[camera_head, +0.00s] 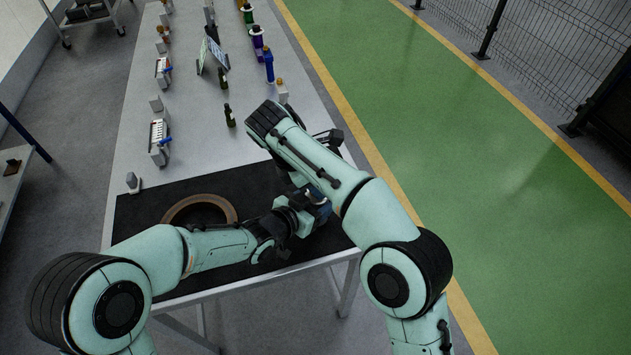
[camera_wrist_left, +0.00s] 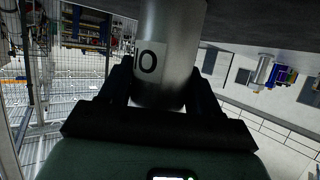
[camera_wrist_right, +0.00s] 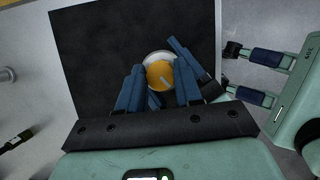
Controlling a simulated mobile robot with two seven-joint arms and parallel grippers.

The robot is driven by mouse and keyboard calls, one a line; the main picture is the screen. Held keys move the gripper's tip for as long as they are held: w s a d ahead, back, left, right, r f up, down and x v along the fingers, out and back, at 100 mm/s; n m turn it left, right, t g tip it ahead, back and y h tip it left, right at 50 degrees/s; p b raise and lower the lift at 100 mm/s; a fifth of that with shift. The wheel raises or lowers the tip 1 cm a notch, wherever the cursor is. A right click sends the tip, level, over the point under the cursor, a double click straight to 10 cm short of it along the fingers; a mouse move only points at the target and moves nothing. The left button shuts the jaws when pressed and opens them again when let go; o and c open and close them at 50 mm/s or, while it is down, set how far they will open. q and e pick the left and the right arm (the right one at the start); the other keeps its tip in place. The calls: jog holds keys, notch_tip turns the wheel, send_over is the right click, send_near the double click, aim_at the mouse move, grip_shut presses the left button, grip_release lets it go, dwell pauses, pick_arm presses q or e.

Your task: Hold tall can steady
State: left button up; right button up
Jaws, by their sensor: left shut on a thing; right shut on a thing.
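A silver cylindrical can (camera_wrist_left: 172,45) with a white label marked "O" fills the middle of the left wrist view. My left gripper (camera_wrist_left: 163,92) is shut on it, one dark finger on each side. In the right wrist view a round top with a pale rim and orange middle (camera_wrist_right: 160,72) is seen from above. My right gripper (camera_wrist_right: 158,90) is shut around it with blue fingers. It appears to be the same can, held by both grippers over the black mat (camera_wrist_right: 100,60).
A brown ring (camera_head: 200,205) lies on the mat left of the grippers. Dark bottles (camera_head: 229,116), purple and blue containers (camera_head: 268,66) and white-and-grey holders (camera_head: 158,142) stand farther back on the table. The green walkway (camera_head: 460,150) on the right is clear.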

jog(key=shift+m+g, duration=0.3)
jog(key=shift+m, duration=0.5)
jog(key=o, duration=1.1)
jog(key=shift+c, duration=0.2)
jog(key=n+t, duration=0.1)
jog(key=n, duration=0.2)
jog(key=shift+d+n+t, duration=0.1)
jog(key=shift+n+t, duration=0.2)
jog(key=shift+n, duration=0.1)
jog(key=n+y, duration=0.1)
jog(key=n, duration=0.1)
jog(key=n+t, duration=0.1)
jog(key=n, duration=0.2)
jog(key=shift+s+d+y, duration=0.1)
jog(key=shift+s+y, duration=0.05)
jog(key=shift+y, duration=0.25)
jog(key=v, duration=1.2)
